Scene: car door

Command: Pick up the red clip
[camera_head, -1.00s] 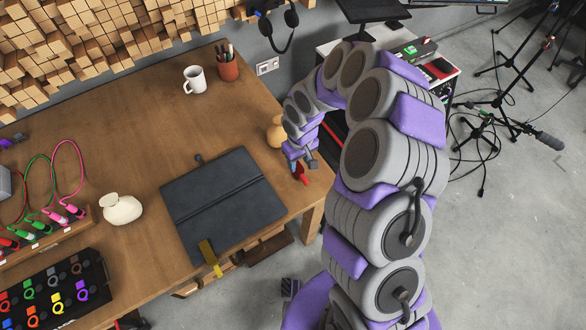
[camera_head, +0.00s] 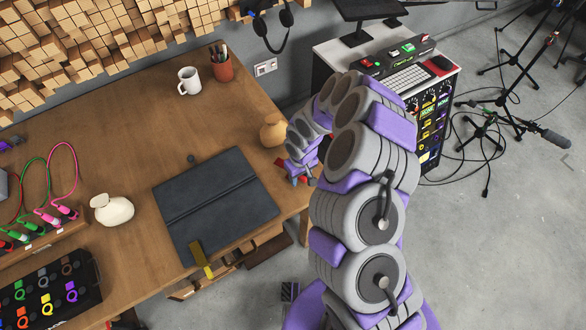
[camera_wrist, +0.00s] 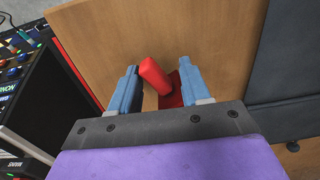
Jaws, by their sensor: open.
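The red clip (camera_wrist: 154,75) is near the table's edge. In the wrist view it lies between the two blue fingers of my gripper (camera_wrist: 158,82), with gaps on both sides. My gripper is open, and its fingers point at the wooden tabletop. A darker red part of the clip shows beside the right finger. In the head view the red clip (camera_head: 309,181) shows only in part beside my gripper (camera_head: 297,176), at the table's right side. My arm hides some of this area. I cannot tell the exact height of the fingers above the table.
A black folder-like mat (camera_head: 217,200) lies left of my gripper. A tan vase (camera_head: 273,131) stands close behind it. A white mug (camera_head: 191,81) and a pen cup (camera_head: 222,66) stand at the back. A cart with a keyboard (camera_head: 409,77) stands to the right.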

